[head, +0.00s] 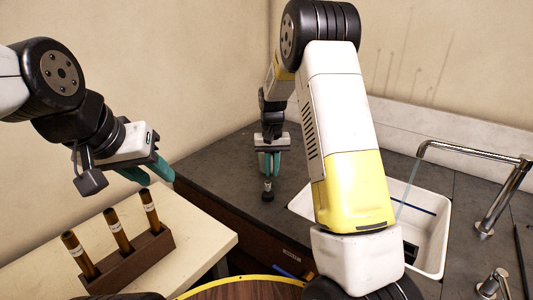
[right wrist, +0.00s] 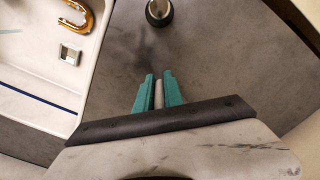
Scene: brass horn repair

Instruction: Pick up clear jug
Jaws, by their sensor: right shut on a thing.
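I cannot make out a clear jug in either view. My right gripper (head: 269,163) points down over the dark counter, left of the sink. In the right wrist view its teal fingers (right wrist: 158,95) are close together on a thin pale grey thing (right wrist: 158,94); I cannot tell what it is. A small silver-topped thing with a black base (head: 267,191) stands on the counter below that gripper. A similar round thing (right wrist: 160,12) shows beyond the fingertips in the wrist view. My left gripper (head: 147,172) is open and empty above the pale table.
A white sink (head: 433,238) lies right of my right arm, with a chrome faucet (head: 500,190) and a thin stream. A wooden rack (head: 130,262) holds brown tubes on the pale table (head: 205,232). The counter (head: 225,172) has free room.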

